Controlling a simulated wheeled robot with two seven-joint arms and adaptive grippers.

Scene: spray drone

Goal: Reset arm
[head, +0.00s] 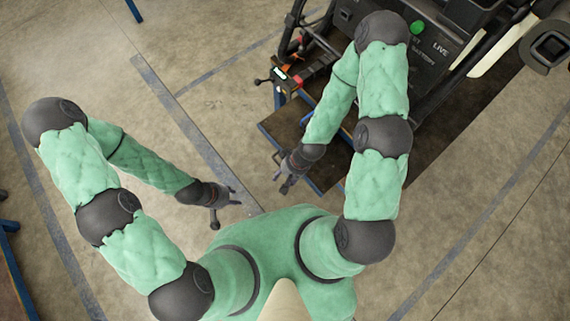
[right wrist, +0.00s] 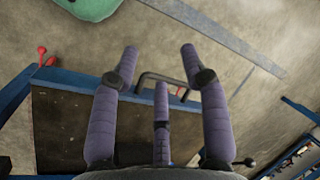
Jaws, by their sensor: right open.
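My left gripper (head: 226,212) hangs over bare floor left of my body in the head view. Its fingers look spread, with nothing between them. My right gripper (head: 281,178) is beside the near edge of a dark-topped, blue-framed bench (head: 325,172). In the right wrist view its purple-grey fingers (right wrist: 160,52) are apart and empty. The same bench top (right wrist: 62,130) lies beyond and below the fingers there. I cannot tell whether any finger touches the bench frame.
A large black machine (head: 430,70) with a green button (head: 417,27) stands at upper right, beyond my right arm. A small device with a lit display (head: 281,74) is at its left. A blue-framed structure (head: 12,270) is at far left. Floor on the left is open.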

